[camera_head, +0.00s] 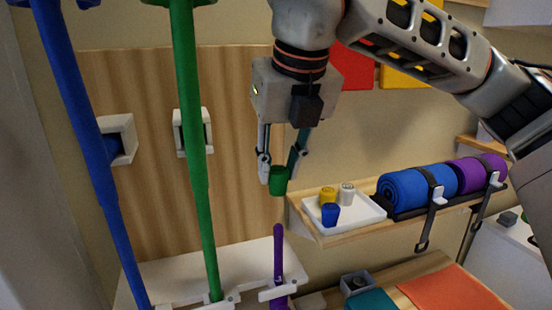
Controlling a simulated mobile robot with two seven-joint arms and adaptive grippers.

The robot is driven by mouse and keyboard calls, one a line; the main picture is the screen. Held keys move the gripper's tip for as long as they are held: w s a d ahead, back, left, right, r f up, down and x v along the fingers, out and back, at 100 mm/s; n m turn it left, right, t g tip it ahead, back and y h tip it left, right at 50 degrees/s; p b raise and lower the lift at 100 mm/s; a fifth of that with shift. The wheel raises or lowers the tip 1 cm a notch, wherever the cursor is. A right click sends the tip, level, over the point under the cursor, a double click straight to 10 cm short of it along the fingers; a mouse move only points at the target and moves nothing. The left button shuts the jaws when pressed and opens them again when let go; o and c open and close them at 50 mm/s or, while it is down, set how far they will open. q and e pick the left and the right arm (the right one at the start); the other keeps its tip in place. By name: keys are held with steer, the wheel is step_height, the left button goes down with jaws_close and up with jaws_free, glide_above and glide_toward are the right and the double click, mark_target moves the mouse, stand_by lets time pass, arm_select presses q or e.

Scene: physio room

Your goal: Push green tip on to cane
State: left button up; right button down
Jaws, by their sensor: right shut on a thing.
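My right gripper (279,172) comes down from the top middle and is shut on the green tip (278,183), a small dark green cup. The green cane (194,140) stands nearly upright to the left of the gripper, its upper part near the top edge. The green tip is apart from it. In the picture the green tip is above the top end of a short purple cane (278,250), with a gap between them. A blue cane (85,140) leans at the far left. My left gripper is not in view.
A white tray (363,216) with yellow (328,195), pale (347,193) and blue (330,214) tips sits on a wooden shelf at the right. Rolled blue (405,190) and purple (470,175) mats lie beside it. White holders on the wood panel stand behind the canes.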

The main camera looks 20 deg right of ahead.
mark_target(280, 228)
steer(key=shift+d+f, duration=0.1)
steer(key=shift+f, duration=0.4)
steer(key=shift+f+b, duration=0.6)
steer(key=shift+f, duration=0.3)
steer(key=shift+f+b, duration=0.65)
steer(key=shift+f, duration=0.55)
steer(key=shift+f+b, duration=0.45)
steer(key=shift+b, duration=0.2)
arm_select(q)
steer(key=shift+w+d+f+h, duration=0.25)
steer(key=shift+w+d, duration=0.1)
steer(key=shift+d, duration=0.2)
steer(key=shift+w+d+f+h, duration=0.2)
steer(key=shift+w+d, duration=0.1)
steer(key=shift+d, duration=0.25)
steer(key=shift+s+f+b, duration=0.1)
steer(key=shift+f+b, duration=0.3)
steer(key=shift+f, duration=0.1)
arm_select(e)
steer(key=shift+f, duration=0.2)
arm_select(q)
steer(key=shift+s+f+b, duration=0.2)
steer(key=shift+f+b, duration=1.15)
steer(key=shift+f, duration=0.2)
arm_select(e)
steer(key=shift+f, duration=1.8)
